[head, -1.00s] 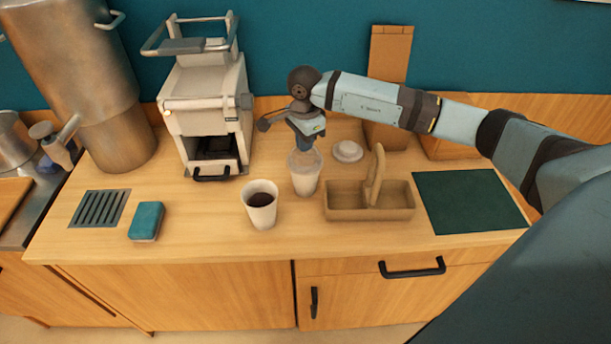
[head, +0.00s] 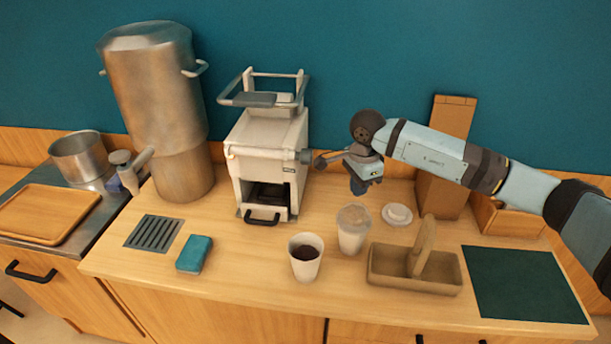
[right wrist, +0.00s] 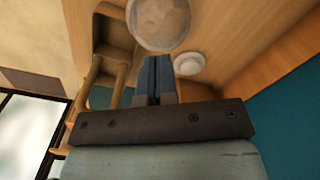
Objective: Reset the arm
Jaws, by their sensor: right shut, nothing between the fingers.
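My right gripper (head: 360,187) hangs above the back of the counter, over and just behind a clear-topped cup (head: 353,230). Its two blue fingers are together and empty in the right wrist view (right wrist: 156,72). The cup stands upright, apart from the fingers, and its round top shows in the right wrist view (right wrist: 158,22). My right arm (head: 440,155) comes in from the right, bent at the wrist. My left gripper is not in any view.
A cup of dark contents (head: 305,258), a wooden caddy (head: 415,278), a white lid (head: 397,214) and a blue sponge (head: 194,254) are on the counter. The white machine (head: 268,160) stands left of the gripper. A tall cardboard bag (head: 446,150) stands behind the arm. A dark green mat (head: 525,285) lies right.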

